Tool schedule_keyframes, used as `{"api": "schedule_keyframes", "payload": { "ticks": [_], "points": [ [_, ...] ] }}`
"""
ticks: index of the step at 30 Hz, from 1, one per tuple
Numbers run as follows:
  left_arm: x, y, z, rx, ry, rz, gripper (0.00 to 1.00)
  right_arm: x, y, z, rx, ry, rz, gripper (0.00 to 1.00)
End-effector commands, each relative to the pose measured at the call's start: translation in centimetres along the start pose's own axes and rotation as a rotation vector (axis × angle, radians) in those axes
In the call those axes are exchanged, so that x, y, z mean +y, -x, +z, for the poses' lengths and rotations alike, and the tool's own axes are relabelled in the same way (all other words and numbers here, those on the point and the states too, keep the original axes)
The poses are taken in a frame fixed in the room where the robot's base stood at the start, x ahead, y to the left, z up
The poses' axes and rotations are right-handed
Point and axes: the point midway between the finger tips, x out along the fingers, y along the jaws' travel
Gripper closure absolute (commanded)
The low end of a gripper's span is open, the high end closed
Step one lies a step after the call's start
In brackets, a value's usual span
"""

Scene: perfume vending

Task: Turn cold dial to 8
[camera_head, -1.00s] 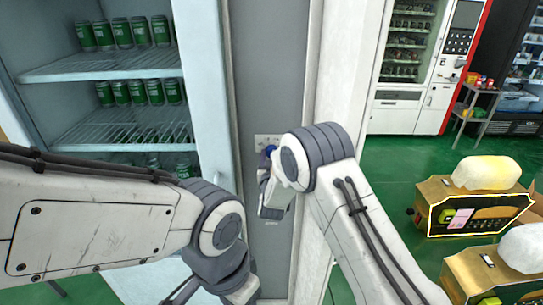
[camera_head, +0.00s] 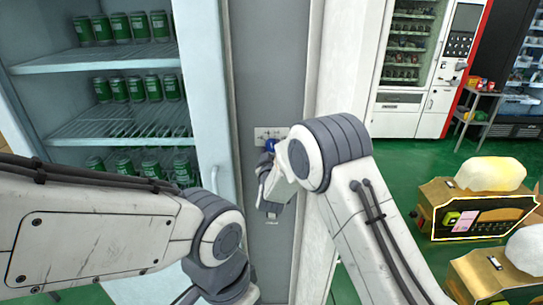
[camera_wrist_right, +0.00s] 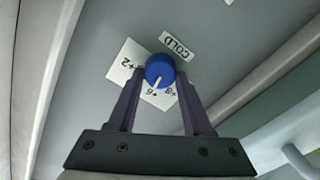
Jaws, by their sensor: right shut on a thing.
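The blue cold dial (camera_wrist_right: 160,69) sits on a white scale plate (camera_wrist_right: 125,62) with a "COLD" label (camera_wrist_right: 178,47) beside it. In the right wrist view the numbers are upside down; +2, a 6 and +8 show. The dial's white mark points close to the 6, beside the +8. My right gripper (camera_wrist_right: 160,76) is shut on the dial, one finger on each side. In the head view the dial (camera_head: 270,145) shows partly behind my right gripper (camera_head: 267,170), on the grey panel (camera_head: 268,65). My left arm shows at the left, but its gripper is out of view.
A fridge with shelves of green cans (camera_head: 139,90) stands left of the panel, with a light door frame (camera_head: 203,75). A vending machine (camera_head: 405,110) and a small cart (camera_head: 480,112) stand farther right. Yellow-black boxes (camera_head: 478,215) sit at the lower right.

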Motion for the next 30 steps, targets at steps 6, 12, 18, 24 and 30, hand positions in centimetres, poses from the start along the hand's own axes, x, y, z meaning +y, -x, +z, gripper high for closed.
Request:
{"api": "schedule_keyframes", "payload": {
  "ticks": [6, 12, 18, 24, 30],
  "points": [
    [-0.1, -1.4, 0.1, 0.0, 0.002, 0.0, 0.5, -0.3, 0.0, 0.1, 0.003, 0.206, -0.001, 1.0],
    [-0.1, -2.1, 0.1, 0.0, 0.002, 0.0, 0.5, -0.3, 0.0, 0.0, 0.003, 0.396, -0.002, 1.0],
    [-0.2, -2.4, 0.1, 0.0, 0.002, 0.0, 0.5, -0.3, 0.0, 0.0, 0.003, 0.57, -0.002, 1.0],
    [-0.2, -2.5, 0.1, 0.0, 0.001, 0.0, 0.5, -0.4, 0.0, 0.0, 0.004, 0.709, -0.002, 1.0],
    [-0.2, -2.5, 0.1, 0.0, 0.001, 0.0, 0.5, -0.4, 0.0, 0.0, 0.004, 0.8, -0.002, 1.0]
  ]
}}
